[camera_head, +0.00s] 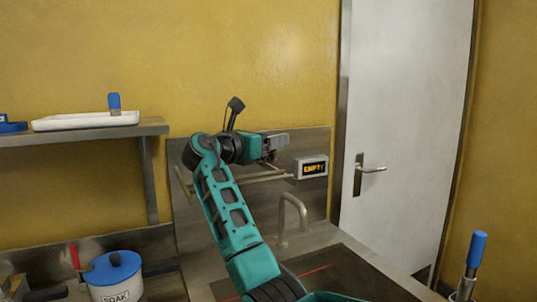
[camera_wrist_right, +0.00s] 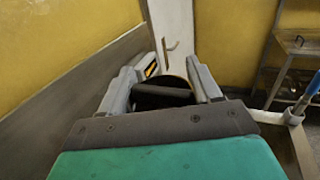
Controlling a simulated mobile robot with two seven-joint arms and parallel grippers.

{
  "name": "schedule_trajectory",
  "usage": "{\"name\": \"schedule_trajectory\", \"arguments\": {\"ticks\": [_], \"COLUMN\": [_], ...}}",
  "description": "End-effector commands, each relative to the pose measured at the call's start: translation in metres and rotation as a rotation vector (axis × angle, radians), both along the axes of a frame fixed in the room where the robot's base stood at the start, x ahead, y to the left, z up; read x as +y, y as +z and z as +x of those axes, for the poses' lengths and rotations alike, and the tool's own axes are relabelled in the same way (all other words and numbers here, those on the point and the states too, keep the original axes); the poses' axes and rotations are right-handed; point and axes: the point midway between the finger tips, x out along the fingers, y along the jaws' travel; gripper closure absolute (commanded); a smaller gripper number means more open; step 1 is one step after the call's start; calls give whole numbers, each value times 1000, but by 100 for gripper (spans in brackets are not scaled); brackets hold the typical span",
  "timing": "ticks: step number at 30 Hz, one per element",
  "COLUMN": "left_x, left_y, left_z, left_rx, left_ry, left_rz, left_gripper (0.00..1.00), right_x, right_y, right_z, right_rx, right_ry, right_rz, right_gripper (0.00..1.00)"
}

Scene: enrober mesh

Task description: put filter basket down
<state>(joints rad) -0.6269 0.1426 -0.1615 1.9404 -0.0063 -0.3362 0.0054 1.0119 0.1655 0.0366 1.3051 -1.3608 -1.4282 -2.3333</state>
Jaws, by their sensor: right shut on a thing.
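My right gripper (camera_head: 270,146) is raised in front of the back panel, left of the small display. In the right wrist view its two grey fingers (camera_wrist_right: 163,90) are shut on a dark, bar-like part (camera_wrist_right: 160,96), which I take to be the filter basket's handle. A brownish rounded edge shows just beyond it, and the rest of the basket is hidden. In the head view the basket cannot be made out at the fingertips. My left gripper is not in view.
A grey display (camera_head: 311,168) with orange lettering and metal rails (camera_head: 255,179) are on the panel. A bent metal tube (camera_head: 292,205) rises from the worktop below. A SOAK pot (camera_head: 113,280) with blue lid stands lower left. A shelf (camera_head: 90,136) holds a white tray (camera_head: 85,121).

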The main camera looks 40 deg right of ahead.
Motion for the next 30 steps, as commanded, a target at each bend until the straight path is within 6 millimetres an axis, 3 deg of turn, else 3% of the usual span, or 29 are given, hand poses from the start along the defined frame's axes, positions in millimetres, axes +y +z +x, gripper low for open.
{"name": "schedule_trajectory", "arguments": {"ticks": [6, 17, 18, 26, 30], "left_x": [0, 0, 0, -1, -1], "left_y": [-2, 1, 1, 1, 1], "left_z": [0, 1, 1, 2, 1], "left_rx": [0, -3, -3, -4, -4], "left_ry": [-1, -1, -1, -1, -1], "left_rz": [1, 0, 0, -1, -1], "left_gripper": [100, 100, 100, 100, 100], "right_x": [0, 0, 0, 0, 0], "right_y": [-33, -36, -38, -37, -37], "right_z": [0, 0, 0, 0, 0], "right_rx": [2, 2, 1, 1, 1], "right_ry": [0, 0, 0, 0, 0], "right_rz": [1, 0, 1, 1, 0], "right_gripper": [83, 83, 36, 12, 12]}}
